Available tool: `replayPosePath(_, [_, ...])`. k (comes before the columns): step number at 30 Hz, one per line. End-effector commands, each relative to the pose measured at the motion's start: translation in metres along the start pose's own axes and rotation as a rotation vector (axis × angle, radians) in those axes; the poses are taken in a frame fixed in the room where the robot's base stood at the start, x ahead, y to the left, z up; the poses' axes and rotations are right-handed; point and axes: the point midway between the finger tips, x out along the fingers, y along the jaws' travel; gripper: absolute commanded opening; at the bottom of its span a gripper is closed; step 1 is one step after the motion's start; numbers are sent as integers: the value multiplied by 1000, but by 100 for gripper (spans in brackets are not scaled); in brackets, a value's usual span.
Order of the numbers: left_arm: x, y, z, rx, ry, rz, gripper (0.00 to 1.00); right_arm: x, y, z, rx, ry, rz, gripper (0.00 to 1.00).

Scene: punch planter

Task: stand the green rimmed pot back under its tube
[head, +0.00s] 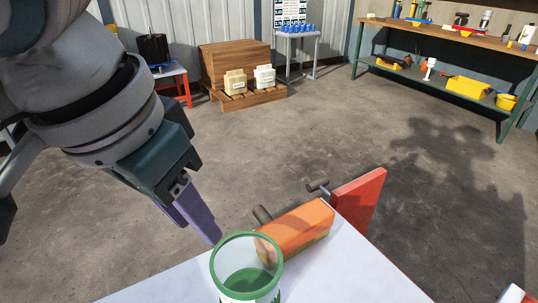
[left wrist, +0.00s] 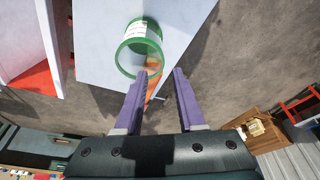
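The green rimmed pot (head: 232,291) is clear-walled with a green band and a white label. It is at the front of the pale tabletop in the head view and also shows in the left wrist view (left wrist: 127,60). I cannot tell for sure whether it stands upright. My left gripper (head: 212,232) has purple fingers, apart and empty in the left wrist view (left wrist: 160,73). One fingertip overlaps the pot's rim in that view; the other is beside it. I cannot tell whether they touch. My right gripper is not in view. I cannot make out the tube.
An orange block (head: 298,228) with grey rods lies at the table edge right behind the pot. A red panel (head: 360,197) stands beside it. The pale tabletop (head: 345,275) is clear to the right. A crate, stools and a workbench (head: 460,38) are far off across open floor.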

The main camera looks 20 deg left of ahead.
Motion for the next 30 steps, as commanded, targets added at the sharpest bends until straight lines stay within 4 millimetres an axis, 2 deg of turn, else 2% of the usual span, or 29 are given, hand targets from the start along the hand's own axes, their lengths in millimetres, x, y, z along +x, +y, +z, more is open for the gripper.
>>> replayPosePath(2, [8, 5, 2, 102, -19, 7, 38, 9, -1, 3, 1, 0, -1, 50])
replayPosePath(5, [24, 14, 4, 359, -64, 27, 38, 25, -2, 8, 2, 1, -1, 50])
replayPosePath(9, [43, 29, 8, 817, -139, 78, 38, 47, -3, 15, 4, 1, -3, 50])
replayPosePath(12, [50, 36, 10, 1090, -180, 117, 38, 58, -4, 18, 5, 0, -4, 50])
replayPosePath(15, [54, 39, 12, 1282, -207, 149, 38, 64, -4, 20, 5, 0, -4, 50])
replayPosePath(20, [59, 42, 14, 1425, -227, 178, 38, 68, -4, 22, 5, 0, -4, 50])
replayPosePath(27, [92, 41, 25, 1436, -231, 182, 38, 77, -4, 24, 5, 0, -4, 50])
replayPosePath(30, [100, 41, 27, 1437, -229, 181, 38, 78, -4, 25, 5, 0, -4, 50])
